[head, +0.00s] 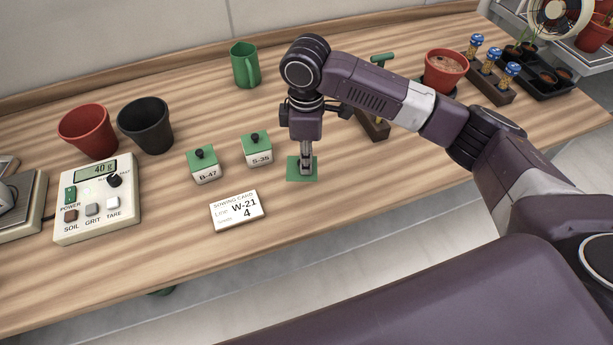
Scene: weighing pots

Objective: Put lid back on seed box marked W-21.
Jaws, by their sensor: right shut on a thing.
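My right gripper (306,166) points down near the table's front edge, shut on the green square lid (293,177). The fingers cover the middle of the lid. I cannot tell whether the lid touches the table or hangs just above it. No box marked W-21 can be made out; part of the table behind my gripper and arm is hidden. Two white seed boxes with green lids and black knobs, B-47 (206,174) and S-35 (258,155), stand to the left. My left gripper is out of view.
A scale panel (97,205) reading 40 g is at the left, with red (87,131) and black (146,125) pots behind it. A green mug (244,66) stands at the back. A soil-filled pot (444,72) and seedling tray (556,80) are at the right.

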